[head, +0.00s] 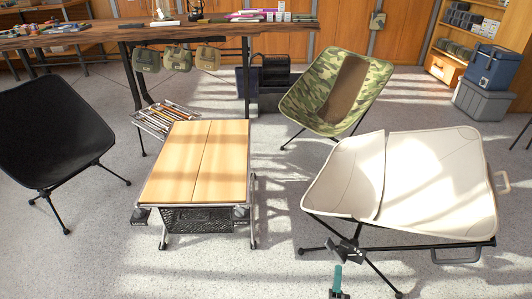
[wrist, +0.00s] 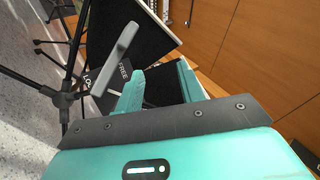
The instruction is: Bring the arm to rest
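My gripper (wrist: 160,72) is teal and dark grey in the wrist view. Its two fingers stand apart, with no object seen held between them. A grey lever (wrist: 121,52) sits just left of the fingers, apart from them as far as I can tell. It is on a black panel (wrist: 102,72) lettered FREE, with a partly hidden word starting LO. In the head view, a teal part of my arm (head: 337,279) shows at the bottom edge, below a dark block (head: 345,251) under the cream chair. The fingertips are not clear there.
The cream chair (head: 440,180) stands close above the arm, with thin black legs. A slatted wooden table (head: 195,160) is left, a camouflage chair (head: 318,98) behind, a black chair (head: 50,130) far left. Grey floor (head: 275,265) is clear between the table and cream chair.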

